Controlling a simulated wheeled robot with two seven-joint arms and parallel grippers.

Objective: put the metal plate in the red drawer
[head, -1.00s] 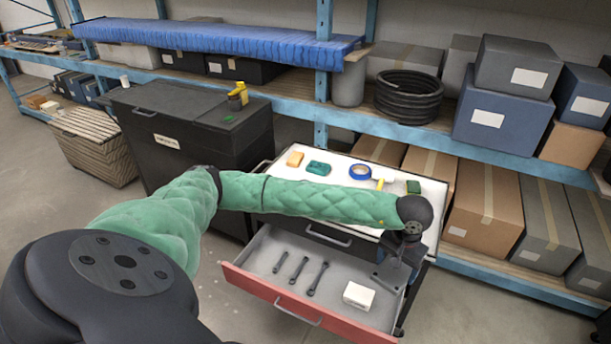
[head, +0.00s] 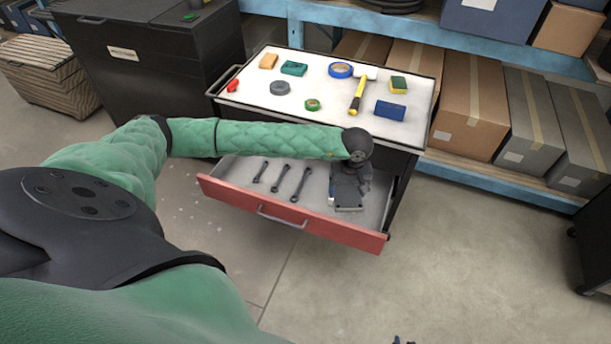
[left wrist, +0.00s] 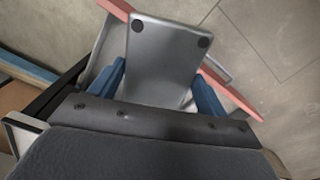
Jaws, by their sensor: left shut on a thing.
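The metal plate (head: 348,199) is grey and flat, and shows over the right part of the open red drawer (head: 290,222). My left gripper (head: 349,186) is shut on it from above. In the left wrist view the plate (left wrist: 160,62), with two dark round spots, sits between the blue fingers of my left gripper (left wrist: 162,85). The drawer's red front (left wrist: 240,98) shows beyond it. I cannot tell whether the plate touches the drawer floor.
Several dark wrenches (head: 280,178) lie in the drawer's left and middle part. The white cabinet top (head: 310,88) above holds a hammer (head: 359,94), tape rolls and sponges. A black cabinet (head: 150,60) stands left; boxes (head: 470,100) fill the shelf behind. Floor in front is clear.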

